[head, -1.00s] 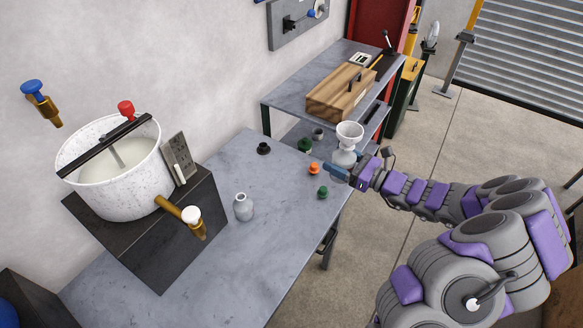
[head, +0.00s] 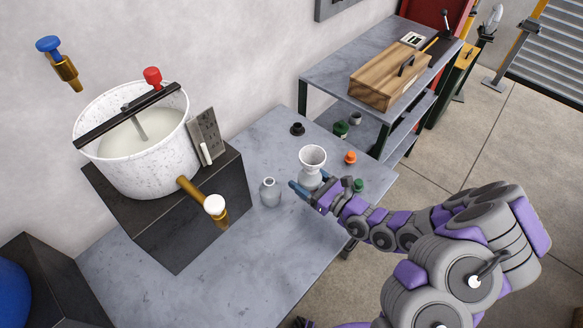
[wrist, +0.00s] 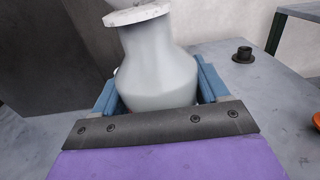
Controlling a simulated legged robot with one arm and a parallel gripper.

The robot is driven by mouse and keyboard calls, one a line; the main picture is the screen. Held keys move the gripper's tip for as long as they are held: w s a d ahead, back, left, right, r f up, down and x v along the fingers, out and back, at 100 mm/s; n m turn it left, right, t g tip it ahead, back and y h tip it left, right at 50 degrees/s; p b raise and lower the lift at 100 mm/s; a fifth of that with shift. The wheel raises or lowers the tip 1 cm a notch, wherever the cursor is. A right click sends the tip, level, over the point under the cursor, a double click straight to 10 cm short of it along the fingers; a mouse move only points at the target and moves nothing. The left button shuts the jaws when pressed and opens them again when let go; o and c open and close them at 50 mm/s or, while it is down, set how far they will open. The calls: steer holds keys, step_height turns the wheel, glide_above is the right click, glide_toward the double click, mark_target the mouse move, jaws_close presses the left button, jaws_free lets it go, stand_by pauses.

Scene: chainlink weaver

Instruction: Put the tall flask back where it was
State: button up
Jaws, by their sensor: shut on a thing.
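A pale flask (head: 310,178) with a white, funnel-like cup on top is held in my gripper (head: 309,189), over the grey table (head: 240,260). In the wrist view its rounded body (wrist: 157,75) sits upright or nearly so between the two blue fingers, with a white rim at its neck. My gripper (wrist: 157,92) is shut on it. The frames do not show clearly whether its base touches the table. A smaller grey flask (head: 270,193) stands on the table just left of it, apart from it.
A white speckled pot (head: 150,165) stands on a black block (head: 175,240) at the left, with a brass tap (head: 204,198) jutting out. A black stopper (head: 297,129), an orange one (head: 350,157) and a green one (head: 359,185) lie around the flask. The front of the table is clear.

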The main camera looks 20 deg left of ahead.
steer(key=shift+s+a+f+g, duration=0.15)
steer(key=shift+s+a+f, duration=0.15)
steer(key=shift+a, duration=0.2)
steer(key=shift+s+a+f+g, duration=0.15)
steer(key=shift+s+a+f, duration=0.05)
steer(key=shift+s+a, duration=0.25)
steer(key=w+a+b, duration=0.1)
steer(key=w+a, duration=0.1)
steer(key=w, duration=0.2)
steer(key=w+a+f+b, duration=0.1)
steer(key=w+a, duration=0.1)
steer(key=w, duration=0.2)
steer(key=w+a+b, duration=0.1)
steer(key=w+a, duration=0.2)
steer(key=w, duration=0.1)
steer(key=shift+w+a+f, duration=0.1)
steer(key=shift+w+f, duration=0.05)
steer(key=shift+f, duration=0.1)
steer(key=shift+w+a, duration=0.3)
steer(key=shift+w, duration=0.35)
step_height(320, 180, down, 4)
steer(key=shift+w+r+b, duration=0.1)
steer(key=shift+r+b, duration=0.05)
steer(key=shift+b, duration=0.6)
steer(key=shift+r, duration=0.1)
steer(key=o, duration=1.5)
steer(key=shift+c, duration=0.2)
